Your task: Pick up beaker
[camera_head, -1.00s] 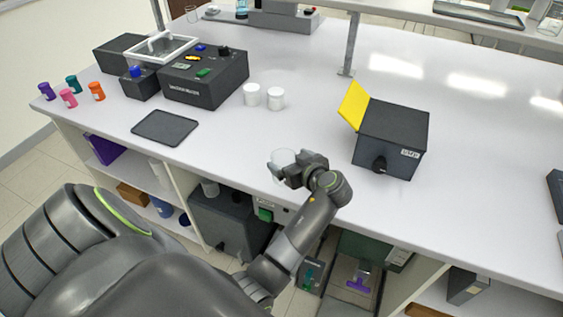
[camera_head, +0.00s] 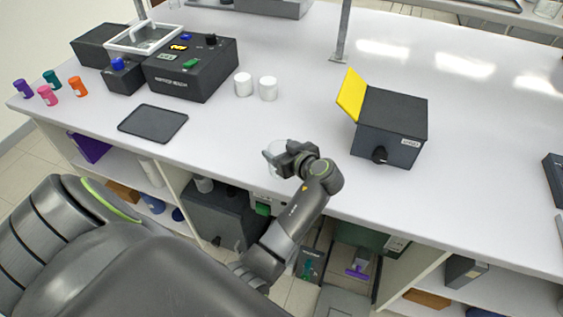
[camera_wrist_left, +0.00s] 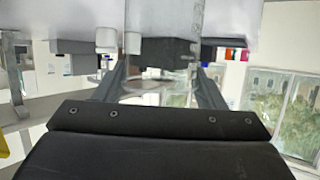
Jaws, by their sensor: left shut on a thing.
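The beaker is a clear glass vessel (camera_head: 280,147) near the front edge of the white bench in the head view. My left gripper (camera_head: 276,157) is shut on it, with a finger on its side. In the left wrist view the beaker's clear wall (camera_wrist_left: 163,38) stands between the two gripper fingers (camera_wrist_left: 163,85). Part of the beaker is hidden behind the gripper in the head view. I cannot tell whether its base touches the bench. My right gripper is not in view.
A black tray (camera_head: 152,123) lies to the left. Two white jars (camera_head: 268,88) and a dark control box (camera_head: 191,68) stand behind it. A dark box (camera_head: 391,128) with a yellow flap stands at right. Several coloured vials (camera_head: 47,95) stand far left. Bench around the beaker is clear.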

